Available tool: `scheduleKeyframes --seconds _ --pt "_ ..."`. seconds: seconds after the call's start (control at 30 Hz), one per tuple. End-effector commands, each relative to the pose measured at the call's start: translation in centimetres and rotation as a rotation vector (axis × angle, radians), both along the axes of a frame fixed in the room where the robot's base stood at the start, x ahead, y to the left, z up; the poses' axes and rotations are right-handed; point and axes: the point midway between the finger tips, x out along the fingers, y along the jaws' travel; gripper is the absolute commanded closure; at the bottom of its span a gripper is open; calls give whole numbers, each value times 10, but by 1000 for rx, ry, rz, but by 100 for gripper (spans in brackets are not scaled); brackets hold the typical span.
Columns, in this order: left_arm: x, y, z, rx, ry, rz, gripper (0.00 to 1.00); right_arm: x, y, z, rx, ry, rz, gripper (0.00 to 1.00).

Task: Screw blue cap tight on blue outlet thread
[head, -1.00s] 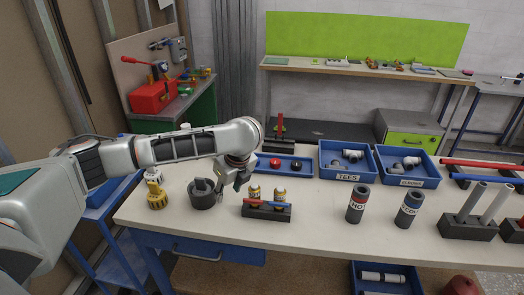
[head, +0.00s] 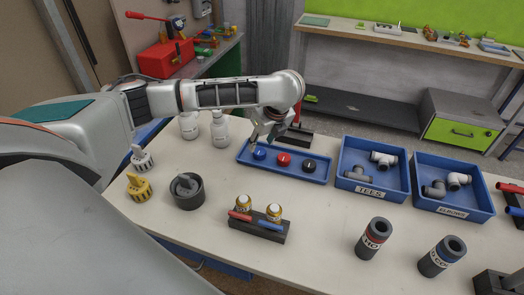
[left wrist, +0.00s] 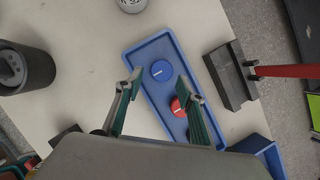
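The blue cap (head: 259,153) is round with a pale mark on top. It sits at the left end of a blue tray (head: 310,179), and also shows in the left wrist view (left wrist: 161,69). My left gripper (left wrist: 160,82) is open and empty, pointing down over the tray, its fingertips on either side of the blue cap and apart from it. In the head view it hangs just above the cap. A dark block (head: 245,231) with a red and a blue bar (head: 271,225) and two brass-and-white fittings stands nearer the front; I cannot make out threads. My right gripper is not in view.
A red cap (head: 284,160) and a black cap (head: 309,166) share the tray. A dark block (head: 295,137) with a red bar (left wrist: 287,71) stands close behind. White bottles (head: 220,129), a dark round cup (head: 187,191) and bins of tees and elbows (head: 374,196) surround it.

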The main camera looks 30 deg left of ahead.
Motion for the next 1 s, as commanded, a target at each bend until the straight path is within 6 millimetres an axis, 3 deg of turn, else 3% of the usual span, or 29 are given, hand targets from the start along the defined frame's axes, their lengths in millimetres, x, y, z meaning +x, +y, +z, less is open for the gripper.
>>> scheduleKeyframes --seconds 0.4,0.73,0.83,1.0 --pt "8 9 -50 -1 0 3 62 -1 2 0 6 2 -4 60" --pt "9 11 -56 -1 -1 1 62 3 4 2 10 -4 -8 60" --pt "9 11 -56 -1 -1 1 87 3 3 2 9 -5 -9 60" --pt "10 11 -55 -1 -1 1 87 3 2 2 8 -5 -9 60"
